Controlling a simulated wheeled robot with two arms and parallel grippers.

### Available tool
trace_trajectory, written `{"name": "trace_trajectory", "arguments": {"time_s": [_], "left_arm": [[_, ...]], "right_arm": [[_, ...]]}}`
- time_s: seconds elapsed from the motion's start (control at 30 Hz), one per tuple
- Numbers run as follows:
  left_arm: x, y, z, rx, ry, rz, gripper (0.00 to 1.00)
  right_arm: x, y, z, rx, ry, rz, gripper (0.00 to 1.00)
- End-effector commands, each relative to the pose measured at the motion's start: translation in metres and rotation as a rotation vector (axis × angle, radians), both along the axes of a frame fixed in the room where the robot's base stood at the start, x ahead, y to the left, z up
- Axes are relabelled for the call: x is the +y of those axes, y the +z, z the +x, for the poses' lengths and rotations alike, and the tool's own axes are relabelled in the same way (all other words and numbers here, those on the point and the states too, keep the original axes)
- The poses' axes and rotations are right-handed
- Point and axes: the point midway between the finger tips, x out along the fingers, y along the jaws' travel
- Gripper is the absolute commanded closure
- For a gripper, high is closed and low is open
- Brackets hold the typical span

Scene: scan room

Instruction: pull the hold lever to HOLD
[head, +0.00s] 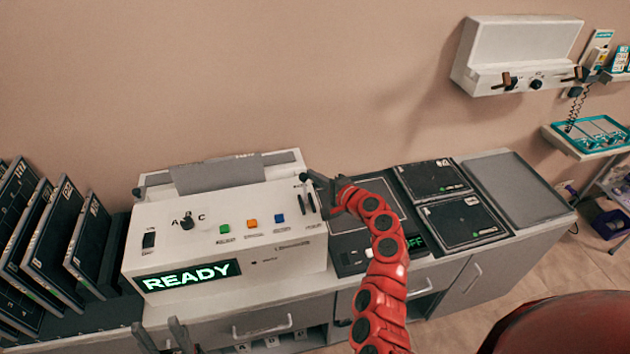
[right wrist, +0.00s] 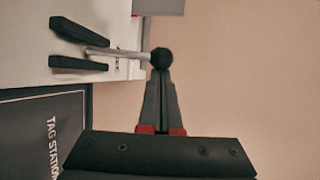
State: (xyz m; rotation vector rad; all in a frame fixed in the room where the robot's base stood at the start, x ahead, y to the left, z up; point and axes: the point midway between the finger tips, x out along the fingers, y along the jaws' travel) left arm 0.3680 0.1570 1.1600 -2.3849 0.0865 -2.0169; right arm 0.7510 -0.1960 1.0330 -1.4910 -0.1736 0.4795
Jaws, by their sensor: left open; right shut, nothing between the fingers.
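The hold lever is a thin silver rod with a black ball knob (head: 303,177), on the right end of the white machine (head: 230,220), whose display reads READY. In the right wrist view the knob (right wrist: 162,57) sits at the end of the rod (right wrist: 115,53), which comes out between two black strips (right wrist: 80,30). My right gripper (head: 312,178) is shut and empty, its fingertips (right wrist: 161,72) right at the knob; contact is not certain. My left gripper (head: 159,325) is open at the bottom edge, in front of the machine and apart from the lever.
Green, orange and blue buttons (head: 252,222) and a selector knob (head: 187,222) are on the machine. Dark panels (head: 85,235) stand in a rack at left. Flat dark plates (head: 463,219) lie on the counter at right. A white wall unit (head: 515,60) hangs above right.

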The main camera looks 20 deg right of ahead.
Motion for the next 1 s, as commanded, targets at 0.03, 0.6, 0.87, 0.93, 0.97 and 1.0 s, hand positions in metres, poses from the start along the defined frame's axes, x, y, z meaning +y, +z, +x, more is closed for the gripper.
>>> {"name": "trace_trajectory", "arguments": {"time_s": [0.03,0.6,0.87,0.93,0.97,1.0], "left_arm": [[0.000,-0.007,0.000,0.000,0.000,0.000,0.50],[0.000,-0.056,0.000,0.000,0.000,0.000,0.50],[0.000,-0.113,0.000,0.000,0.000,0.000,0.50],[0.000,-0.133,0.000,0.000,0.000,0.000,0.50],[0.000,-0.140,0.000,0.000,0.000,0.000,0.50],[0.000,-0.150,0.000,0.000,0.000,0.000,0.50]], "right_arm": [[0.000,-0.004,0.000,-0.008,0.000,-0.001,1.00],[0.001,-0.004,-0.005,-0.118,0.000,-0.003,1.00],[0.000,-0.010,-0.013,-0.236,-0.002,-0.007,1.00],[0.001,-0.011,-0.016,-0.280,-0.001,-0.009,1.00],[0.001,-0.011,-0.018,-0.298,-0.001,-0.009,1.00],[0.001,-0.010,-0.020,-0.321,-0.001,-0.010,1.00]]}}
